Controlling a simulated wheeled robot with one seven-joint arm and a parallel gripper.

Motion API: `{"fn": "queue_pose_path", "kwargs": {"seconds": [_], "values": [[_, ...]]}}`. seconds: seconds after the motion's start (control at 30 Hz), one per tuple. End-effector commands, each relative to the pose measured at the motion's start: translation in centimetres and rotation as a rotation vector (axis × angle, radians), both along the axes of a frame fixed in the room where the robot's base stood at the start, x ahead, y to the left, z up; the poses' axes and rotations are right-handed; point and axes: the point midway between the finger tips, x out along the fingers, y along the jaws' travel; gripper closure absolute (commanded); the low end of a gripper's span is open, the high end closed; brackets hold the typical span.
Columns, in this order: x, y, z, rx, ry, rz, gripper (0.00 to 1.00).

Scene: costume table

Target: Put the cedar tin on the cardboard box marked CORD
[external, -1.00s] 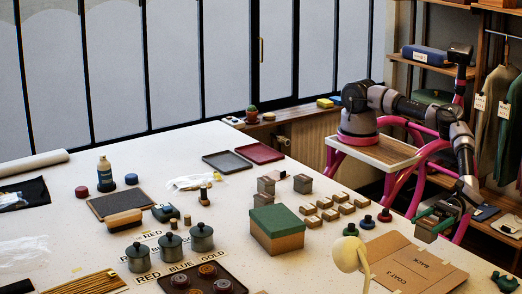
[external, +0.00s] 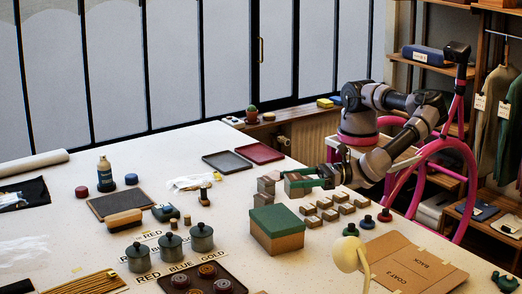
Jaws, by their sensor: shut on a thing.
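My gripper (external: 299,181), with green fingers, is low over the table behind the small boxes. It is shut on a small greyish-brown tin (external: 293,191), partly hidden by the fingers. No label on it can be read, and I cannot tell whether it touches the table. Another greyish-brown tin (external: 265,187) stands just left of the gripper, with a similar one (external: 273,176) close behind it. A cardboard box with a green lid (external: 277,238) stands in front of the gripper. No CORD marking can be read on any box.
Several small brown boxes (external: 327,215) stand in rows right of the green-lidded box. Lidded pots (external: 201,238) stand left. Dark red and grey trays (external: 259,153) lie behind.

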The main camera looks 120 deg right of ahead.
Motion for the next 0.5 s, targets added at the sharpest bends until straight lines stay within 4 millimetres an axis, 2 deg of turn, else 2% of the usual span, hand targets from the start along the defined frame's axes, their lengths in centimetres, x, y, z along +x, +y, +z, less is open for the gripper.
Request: {"fn": "queue_pose_path", "kwargs": {"seconds": [0.03, 0.17, 0.5], "values": [[0.4, -1.3, 0.3, 0.003, 0.001, -0.016, 0.81], [1.0, -3.1, 0.3, 0.002, 0.006, -0.036, 0.81], [1.1, -3.6, -5.1, 0.000, 0.006, -0.041, 0.81]]}}
